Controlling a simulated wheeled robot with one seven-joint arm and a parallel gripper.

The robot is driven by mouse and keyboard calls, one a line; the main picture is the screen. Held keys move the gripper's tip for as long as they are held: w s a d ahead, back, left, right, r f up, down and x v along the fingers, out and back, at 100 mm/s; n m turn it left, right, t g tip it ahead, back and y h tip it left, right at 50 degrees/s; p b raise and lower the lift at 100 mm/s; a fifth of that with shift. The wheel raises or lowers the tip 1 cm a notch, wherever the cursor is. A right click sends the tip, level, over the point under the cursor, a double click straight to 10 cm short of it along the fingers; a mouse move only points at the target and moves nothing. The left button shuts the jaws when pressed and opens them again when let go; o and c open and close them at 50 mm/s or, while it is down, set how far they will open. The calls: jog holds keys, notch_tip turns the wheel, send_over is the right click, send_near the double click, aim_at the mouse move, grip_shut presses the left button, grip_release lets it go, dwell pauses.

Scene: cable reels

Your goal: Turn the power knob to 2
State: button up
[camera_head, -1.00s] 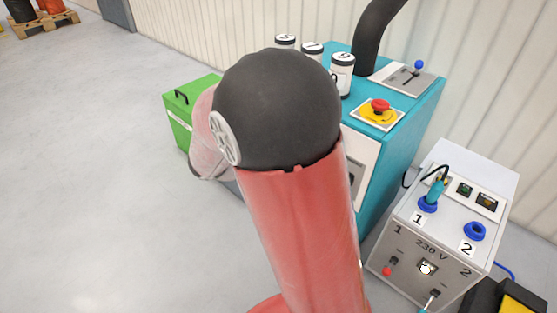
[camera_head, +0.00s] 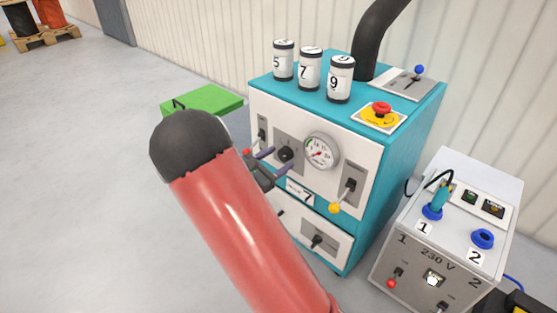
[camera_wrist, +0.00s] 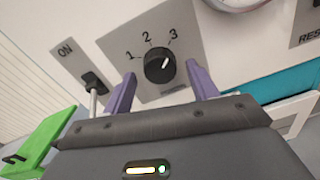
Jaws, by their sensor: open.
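The power knob (camera_wrist: 160,66) is a round black dial on a grey plate marked 1, 2 and 3. Its white pointer line aims up and right, toward the 3. In the head view the knob (camera_head: 285,154) is on the front of the teal machine (camera_head: 385,165), left of the gauge. My gripper (camera_wrist: 161,70) is open, with one purple finger on each side of the knob in the wrist view. Its fingers also show close to the knob in the head view (camera_head: 277,162). I cannot tell whether they touch it.
An ON lever (camera_wrist: 93,82) is left of the knob, close to the left finger. The gauge (camera_head: 321,151) and a yellow-tipped lever (camera_head: 345,195) are to the right. A green box (camera_head: 203,100) stands left, a 230 V box (camera_head: 430,245) right. Open floor is on the left.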

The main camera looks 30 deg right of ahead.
jog(key=shift+w+d, duration=0.1)
jog(key=shift+d, duration=0.3)
jog(key=c, duration=1)
